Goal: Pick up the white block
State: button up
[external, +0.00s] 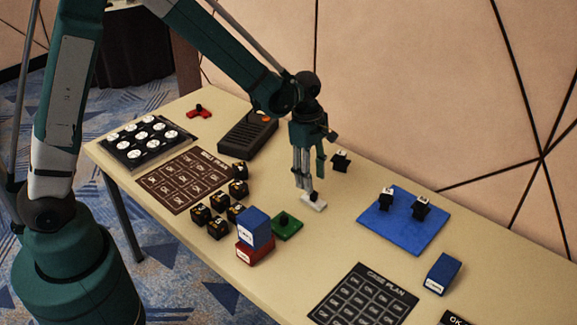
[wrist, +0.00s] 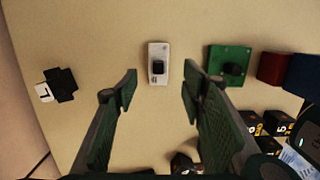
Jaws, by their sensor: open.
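The white block (external: 314,203) is a small flat white piece with a dark knob, lying on the table in the external view. It also shows in the wrist view (wrist: 158,50), beyond my fingertips and between their lines. My gripper (external: 305,192) points down close above the white block in the external view. In the wrist view my gripper (wrist: 160,92) has its two green fingers wide apart with nothing between them. Whether a fingertip touches the block cannot be told.
A green plate with a dark knob (wrist: 217,54) lies beside the white block. A black piece (external: 341,160) stands behind my gripper. Red and blue boxes (external: 255,226) and several black cubes (external: 218,229) stand nearby. A blue mat (external: 400,232) lies to the right.

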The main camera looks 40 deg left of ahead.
aim_at(314, 194)
jog(key=shift+d+f, duration=0.15)
jog(key=shift+f, duration=1.1)
jog(key=shift+w+d+f+b, duration=0.15)
jog(key=shift+f+b, duration=0.4)
jog(key=shift+f, duration=0.75)
jog(key=shift+d+f+b, duration=0.15)
jog(key=shift+f+b, duration=0.35)
jog(key=shift+f, duration=0.8)
jog(key=c, duration=1.1)
jog(key=shift+r, duration=0.15)
jog(key=shift+r+p, duration=1.15)
jog(key=shift+r, duration=3.7)
